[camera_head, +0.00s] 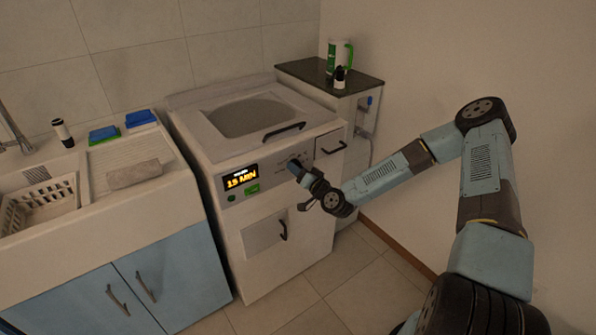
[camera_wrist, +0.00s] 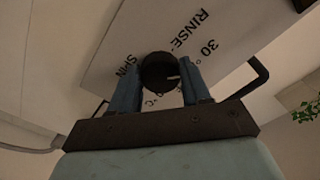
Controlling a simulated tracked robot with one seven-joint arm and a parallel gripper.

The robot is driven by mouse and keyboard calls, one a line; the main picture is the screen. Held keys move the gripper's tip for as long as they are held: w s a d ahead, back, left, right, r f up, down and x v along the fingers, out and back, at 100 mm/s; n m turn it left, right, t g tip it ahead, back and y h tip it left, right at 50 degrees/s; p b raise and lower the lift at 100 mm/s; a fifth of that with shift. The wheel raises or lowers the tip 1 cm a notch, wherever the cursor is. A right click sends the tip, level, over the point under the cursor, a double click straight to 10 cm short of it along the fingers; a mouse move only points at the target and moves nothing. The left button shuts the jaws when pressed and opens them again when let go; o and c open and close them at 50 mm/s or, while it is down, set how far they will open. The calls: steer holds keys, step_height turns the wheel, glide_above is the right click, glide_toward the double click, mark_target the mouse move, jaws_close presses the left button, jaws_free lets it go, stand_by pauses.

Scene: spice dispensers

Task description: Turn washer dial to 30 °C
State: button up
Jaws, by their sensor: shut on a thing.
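The white washer (camera_head: 262,218) stands against the tiled wall, with its control panel facing me. Its orange display (camera_head: 240,178) reads 15 MIN, with small unreadable text above. In the wrist view the round black dial (camera_wrist: 158,70) sits on the light panel, with "RINSE", "SPIN" and "30 °" printed around it. A small light mark shows on the dial's right side; I cannot tell exactly which label it points to. My gripper (camera_wrist: 160,84) has its two blue fingers on either side of the dial, shut on it. In the head view my gripper (camera_head: 297,169) is at the panel and mostly hides the dial.
A green button (camera_head: 252,189) is beside the display. Black handles are on the lid (camera_head: 284,131), the drawer (camera_head: 333,149) and the lower door (camera_head: 283,230). A dark-topped cabinet (camera_head: 322,72) with bottles stands right of the washer; a sink counter (camera_head: 92,208) stands left. The floor in front is clear.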

steer(key=shift+d, duration=0.1)
steer(key=o, duration=1.1)
steer(key=shift+c, duration=0.2)
steer(key=v, duration=1.3)
steer(key=shift+s+d, duration=0.3)
steer(key=shift+f, duration=0.1)
